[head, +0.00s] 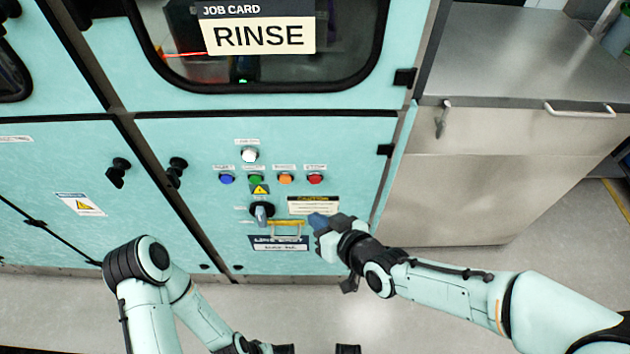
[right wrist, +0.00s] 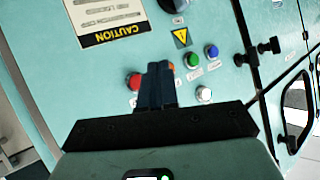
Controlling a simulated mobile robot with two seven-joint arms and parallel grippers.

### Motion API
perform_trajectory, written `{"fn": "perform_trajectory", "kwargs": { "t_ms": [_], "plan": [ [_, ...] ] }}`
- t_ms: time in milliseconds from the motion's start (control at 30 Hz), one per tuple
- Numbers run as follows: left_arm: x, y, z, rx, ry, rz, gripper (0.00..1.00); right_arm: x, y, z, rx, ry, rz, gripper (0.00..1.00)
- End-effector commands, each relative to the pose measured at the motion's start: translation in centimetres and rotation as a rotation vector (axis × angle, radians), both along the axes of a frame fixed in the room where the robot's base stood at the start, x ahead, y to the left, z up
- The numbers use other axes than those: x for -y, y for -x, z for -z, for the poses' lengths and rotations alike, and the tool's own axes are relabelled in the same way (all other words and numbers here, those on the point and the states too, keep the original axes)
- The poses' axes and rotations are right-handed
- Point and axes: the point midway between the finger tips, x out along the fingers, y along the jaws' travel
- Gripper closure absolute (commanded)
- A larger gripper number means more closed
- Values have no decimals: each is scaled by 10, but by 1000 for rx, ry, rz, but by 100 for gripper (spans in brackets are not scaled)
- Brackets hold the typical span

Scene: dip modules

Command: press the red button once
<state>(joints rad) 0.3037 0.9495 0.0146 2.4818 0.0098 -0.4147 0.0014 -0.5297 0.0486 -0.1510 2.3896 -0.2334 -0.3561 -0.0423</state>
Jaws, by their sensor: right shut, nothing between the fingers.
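The red button (head: 316,179) is at the right end of a row of buttons on the teal cabinet panel. It also shows in the right wrist view (right wrist: 134,82), just left of the fingertips. My right gripper (head: 318,220) is shut and empty, below the red button in the head view. In the right wrist view its closed fingers (right wrist: 160,68) point at the panel and partly cover the orange button. Whether the fingertips touch the panel cannot be told. My left arm's wrist is at the bottom edge of the head view, its jaws cut off or unclear.
Orange (head: 285,179), green (head: 255,180) and blue (head: 227,179) buttons sit left of the red one, with a white button (head: 249,155) above. A black knob (head: 262,211) and a caution label (head: 314,205) are below. A steel counter (head: 520,70) stands at right.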

Motion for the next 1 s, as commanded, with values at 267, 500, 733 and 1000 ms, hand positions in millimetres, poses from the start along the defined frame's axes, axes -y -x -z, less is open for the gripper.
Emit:
{"fn": "perform_trajectory", "kwargs": {
  "t_ms": [267, 500, 733, 1000],
  "plan": [
    [0, 1, -4, -3, 1, 1, 57, 1, -41, 0, -1, 3, 2, 100],
    [0, 0, -1, -1, 0, 0, 57, 0, -61, 1, -1, 1, 1, 100],
    [0, 0, -1, -1, 0, 0, 57, 0, -66, 1, -1, 1, 1, 100],
    [0, 0, -1, -1, 0, 0, 57, 0, -65, 1, -1, 1, 1, 100]
  ]
}}
